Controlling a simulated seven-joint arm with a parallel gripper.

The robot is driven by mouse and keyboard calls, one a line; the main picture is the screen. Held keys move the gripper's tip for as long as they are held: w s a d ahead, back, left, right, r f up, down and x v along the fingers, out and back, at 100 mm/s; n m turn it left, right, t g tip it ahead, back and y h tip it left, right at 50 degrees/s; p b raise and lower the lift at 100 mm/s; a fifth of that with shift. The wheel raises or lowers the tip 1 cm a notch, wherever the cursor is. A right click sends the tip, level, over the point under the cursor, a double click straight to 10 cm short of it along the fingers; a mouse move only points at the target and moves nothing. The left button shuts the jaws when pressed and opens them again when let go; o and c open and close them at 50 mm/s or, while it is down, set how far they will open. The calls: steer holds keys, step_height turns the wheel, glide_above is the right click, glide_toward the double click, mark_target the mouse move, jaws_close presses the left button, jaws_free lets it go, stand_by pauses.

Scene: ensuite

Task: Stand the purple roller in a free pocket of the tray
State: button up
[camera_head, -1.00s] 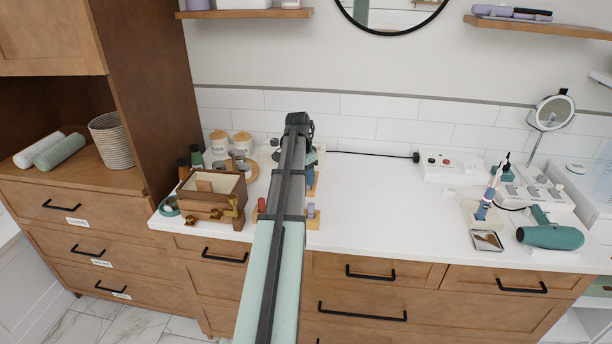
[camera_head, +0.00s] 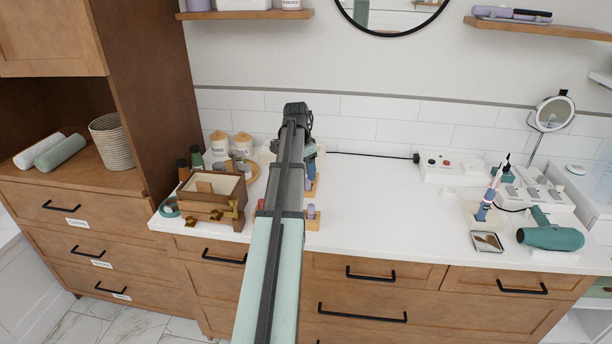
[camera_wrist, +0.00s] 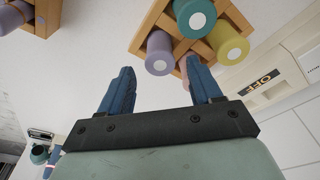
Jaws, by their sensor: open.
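In the wrist view my gripper (camera_wrist: 162,92) is open, its two blue fingers apart with nothing between them. Beyond the fingertips is a wooden tray (camera_wrist: 146,36) with pockets holding a purple roller (camera_wrist: 157,45), a teal roller (camera_wrist: 186,8) and a yellow roller (camera_wrist: 224,38). A pink roller (camera_wrist: 184,68) is partly hidden by the right finger. Another purple roller (camera_wrist: 19,10) is in a separate wooden holder (camera_wrist: 42,22) at the top left. In the head view a purple roller (camera_head: 311,211) stands in a wooden holder (camera_head: 314,225) near the counter's front; my arm hides much of this area.
A wooden box (camera_head: 212,188) stands left of my arm, with jars (camera_head: 242,146) behind. A white power unit (camera_head: 443,166), a brush stand (camera_head: 482,210) and a teal hair dryer (camera_head: 550,237) are to the right. The counter between (camera_head: 380,200) is clear.

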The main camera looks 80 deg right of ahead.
step_height(320, 180, up, 8)
steer(key=shift+w+a+r, duration=0.15)
steer(key=shift+w+a, duration=0.25)
steer(key=shift+w, duration=0.05)
stand_by(0.4)
